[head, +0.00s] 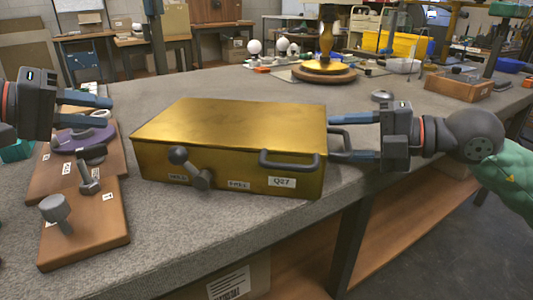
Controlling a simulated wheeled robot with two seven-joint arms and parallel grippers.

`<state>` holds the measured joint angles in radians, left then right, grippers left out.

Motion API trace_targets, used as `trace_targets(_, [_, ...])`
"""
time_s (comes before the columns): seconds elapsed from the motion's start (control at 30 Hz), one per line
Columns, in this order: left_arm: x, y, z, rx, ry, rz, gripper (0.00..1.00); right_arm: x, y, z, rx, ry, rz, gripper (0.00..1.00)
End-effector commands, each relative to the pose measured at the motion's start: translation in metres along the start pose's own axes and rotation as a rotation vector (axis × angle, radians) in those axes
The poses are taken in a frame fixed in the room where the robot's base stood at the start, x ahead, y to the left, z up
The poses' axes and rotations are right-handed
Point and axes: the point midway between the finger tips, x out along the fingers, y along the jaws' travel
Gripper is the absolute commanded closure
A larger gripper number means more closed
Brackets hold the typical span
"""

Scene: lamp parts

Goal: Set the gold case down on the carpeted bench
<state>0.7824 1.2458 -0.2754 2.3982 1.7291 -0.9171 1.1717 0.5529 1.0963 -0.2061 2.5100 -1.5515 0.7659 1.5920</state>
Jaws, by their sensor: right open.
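The gold case (232,125) appears to rest flat on the grey carpeted bench (150,235), its front right corner close to the bench's front edge. It has a dark handle (290,160) and a knobbed lever (190,167) on its front, and another dark handle on its right side. My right gripper (345,137) is open at the case's right side, its fingers above and below the side handle; contact is hard to tell. My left gripper (100,108) is open and empty, left of the case and above the wooden boards.
Wooden boards (110,240) with grey knobs and a purple disc (75,139) lie left of the case. A gold lamp stand (326,55), white bulbs (255,47) and a wooden box (458,86) stand further back. The bench behind the case is mostly clear.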

Motion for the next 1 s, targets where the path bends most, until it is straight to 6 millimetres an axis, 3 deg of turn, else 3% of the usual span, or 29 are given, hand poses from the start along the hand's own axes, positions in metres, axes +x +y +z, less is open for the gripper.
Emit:
trace_targets(0.37, [0.000, 0.000, 0.000, 0.000, 0.001, 0.000, 0.67, -0.002, -0.001, 0.001, 0.000, -0.001, 0.000, 0.49])
trace_targets(1.0, [0.000, 0.000, 0.000, 0.000, 0.001, 0.000, 0.67, -0.041, -0.011, 0.013, 0.003, 0.000, -0.002, 0.49])
